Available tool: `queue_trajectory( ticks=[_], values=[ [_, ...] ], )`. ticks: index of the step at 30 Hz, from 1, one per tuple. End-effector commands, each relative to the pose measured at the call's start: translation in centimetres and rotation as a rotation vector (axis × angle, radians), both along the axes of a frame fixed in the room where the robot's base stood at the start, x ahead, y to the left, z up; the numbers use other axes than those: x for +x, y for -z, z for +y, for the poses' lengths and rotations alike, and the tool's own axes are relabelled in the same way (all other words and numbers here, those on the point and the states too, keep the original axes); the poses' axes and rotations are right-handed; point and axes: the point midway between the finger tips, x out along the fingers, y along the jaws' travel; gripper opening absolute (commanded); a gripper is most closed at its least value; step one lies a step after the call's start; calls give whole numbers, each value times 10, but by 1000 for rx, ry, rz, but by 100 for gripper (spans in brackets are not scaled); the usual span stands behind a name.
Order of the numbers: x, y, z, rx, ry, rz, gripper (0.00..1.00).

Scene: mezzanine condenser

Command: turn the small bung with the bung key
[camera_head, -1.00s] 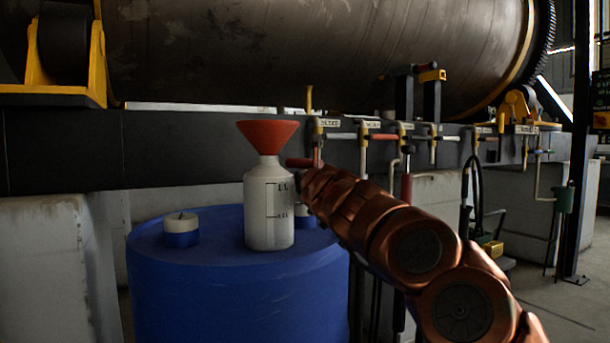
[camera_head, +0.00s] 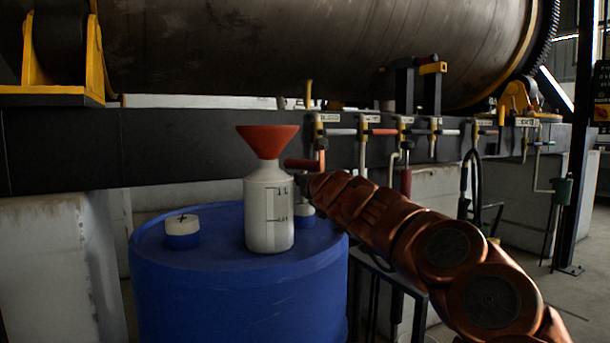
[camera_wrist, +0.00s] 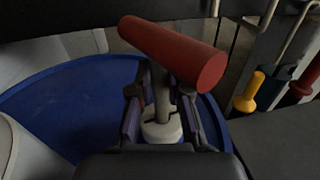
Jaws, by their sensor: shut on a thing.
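The bung key has a red bar handle (camera_head: 302,164) on a grey shaft (camera_wrist: 161,92). My gripper (camera_wrist: 160,108) is shut on the shaft below the handle. In the head view the key is upright above the blue drum. The small bung (camera_head: 304,212), white-topped and blue below, sits on the drum, partly hidden behind the white bottle. In the wrist view the small bung (camera_wrist: 162,131) lies directly below the key, between my fingers. The fingers and shaft hide where key and bung meet, so I cannot tell whether the key is seated.
The white bottle (camera_head: 268,222) with a red funnel (camera_head: 267,139) stands on the blue drum (camera_head: 240,290), close left of the key. A larger blue-and-white bung (camera_head: 182,230) is at left. A dark beam (camera_head: 190,146) with hanging tools and hooks runs behind.

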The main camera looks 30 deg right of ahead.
Motion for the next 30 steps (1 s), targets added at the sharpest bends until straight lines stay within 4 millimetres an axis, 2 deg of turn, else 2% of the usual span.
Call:
queue_trajectory(
  ticks=[30],
  values=[
    [-1, -3, -1, 1, -85, -1, 0]
  ],
)
